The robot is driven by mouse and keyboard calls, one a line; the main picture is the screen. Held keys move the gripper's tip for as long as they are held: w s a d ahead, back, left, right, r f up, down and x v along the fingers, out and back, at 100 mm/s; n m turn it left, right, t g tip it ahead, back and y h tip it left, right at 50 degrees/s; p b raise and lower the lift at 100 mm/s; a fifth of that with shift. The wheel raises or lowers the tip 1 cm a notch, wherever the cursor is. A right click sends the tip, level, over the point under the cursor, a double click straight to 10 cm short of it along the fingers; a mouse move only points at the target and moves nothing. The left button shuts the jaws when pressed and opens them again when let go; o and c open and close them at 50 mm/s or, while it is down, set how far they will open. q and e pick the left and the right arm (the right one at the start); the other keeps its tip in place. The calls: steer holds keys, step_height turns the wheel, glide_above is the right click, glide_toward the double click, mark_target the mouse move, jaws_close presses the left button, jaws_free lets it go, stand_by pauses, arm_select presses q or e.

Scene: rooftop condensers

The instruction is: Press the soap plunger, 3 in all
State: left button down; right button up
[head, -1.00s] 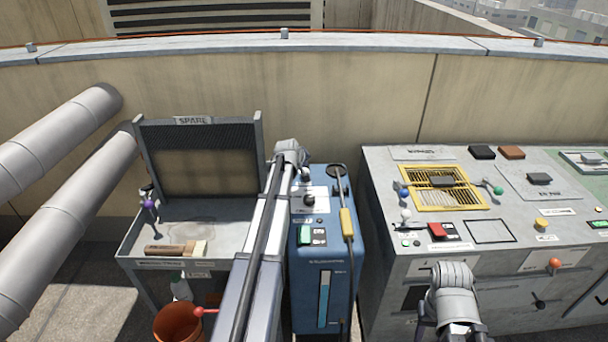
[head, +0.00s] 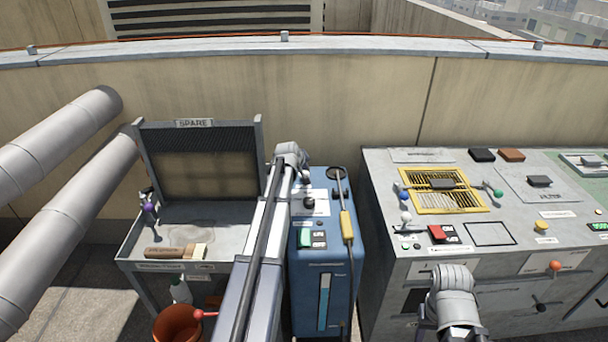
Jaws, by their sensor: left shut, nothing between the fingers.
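A blue cabinet (head: 348,270) stands in the middle, with a white plate on its top. A dark round knob (head: 309,202) sits on that plate and looks like the soap plunger; its lettering is too small to read. My left arm reaches over the cabinet's left edge. My left gripper (head: 305,178) is at its far end, just beyond and above the knob, small and partly hidden by the wrist; it is shut and empty. I cannot tell whether it touches anything. My right wrist shows in front of the grey console; its fingers cannot be made out.
A yellow-handled wand (head: 347,225) stands at the cabinet's right side. The grey console (head: 385,215) to the right carries several knobs and switches. On the left a metal bench holds a brush (head: 175,252), with an orange bucket (head: 175,325) below. A parapet wall closes the back.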

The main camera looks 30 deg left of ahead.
stand_by(0.8)
arm_select(q)
steer(key=shift+f+b, duration=0.4)
steer(key=shift+b, duration=0.05)
steer(key=shift+f+b, duration=0.95)
steer(key=shift+f, duration=0.05)
stand_by(0.9)
steer(key=shift+r, duration=0.15)
steer(key=shift+r+p, duration=1.25)
steer(key=shift+p, duration=0.15)
steer(key=shift+r, duration=0.1)
step_height(320, 180, up, 5)
steer(key=p, duration=0.5)
stand_by(2.1)
